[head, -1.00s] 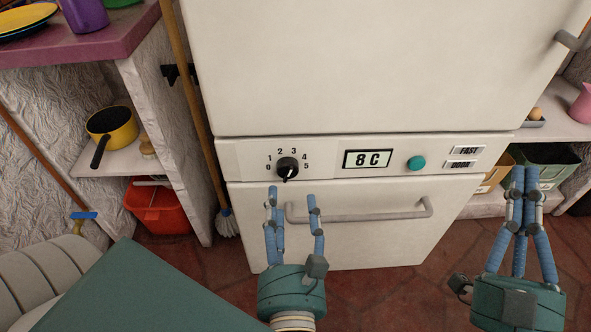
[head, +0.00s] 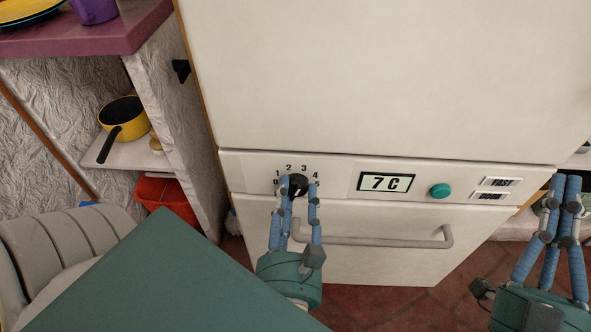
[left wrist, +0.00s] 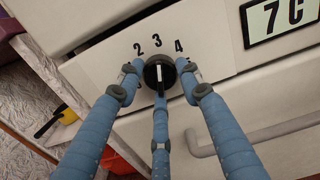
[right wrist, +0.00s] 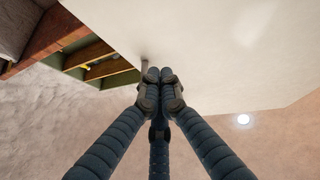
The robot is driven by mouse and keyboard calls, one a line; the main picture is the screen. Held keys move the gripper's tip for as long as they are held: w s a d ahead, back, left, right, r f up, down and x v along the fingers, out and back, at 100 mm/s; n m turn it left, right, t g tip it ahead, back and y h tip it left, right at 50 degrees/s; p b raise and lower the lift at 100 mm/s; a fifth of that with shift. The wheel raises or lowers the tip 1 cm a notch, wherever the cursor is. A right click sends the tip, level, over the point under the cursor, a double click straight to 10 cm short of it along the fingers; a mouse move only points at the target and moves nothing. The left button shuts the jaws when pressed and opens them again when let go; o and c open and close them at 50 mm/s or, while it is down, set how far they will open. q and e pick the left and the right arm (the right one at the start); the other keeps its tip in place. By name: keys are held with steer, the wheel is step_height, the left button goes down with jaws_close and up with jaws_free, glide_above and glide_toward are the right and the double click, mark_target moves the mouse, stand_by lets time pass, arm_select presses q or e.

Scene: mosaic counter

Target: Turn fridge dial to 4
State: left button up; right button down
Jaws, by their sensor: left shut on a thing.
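The black fridge dial (left wrist: 157,84) sits on the fridge's white control panel (head: 335,180), under printed numbers. In the left wrist view its white line runs roughly up and down below the 3; I cannot tell which end points. The display (head: 386,182) reads 7 C. My left gripper (head: 299,186) is shut on the dial, with fingers on its left and right sides and a third below; they partly hide it in the head view. My right gripper (head: 567,183) is shut and empty, in front of the panel's right end; its fingertips meet in the right wrist view (right wrist: 160,76).
A green button (head: 441,191) and two labels are right of the display. A grey handle (head: 390,241) crosses the lower door just below the dial. A shelf with a yellow pan (head: 122,117) and a red bucket (head: 166,197) stand at the left.

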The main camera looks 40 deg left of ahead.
arm_select(q)
steer(key=shift+c, duration=0.6)
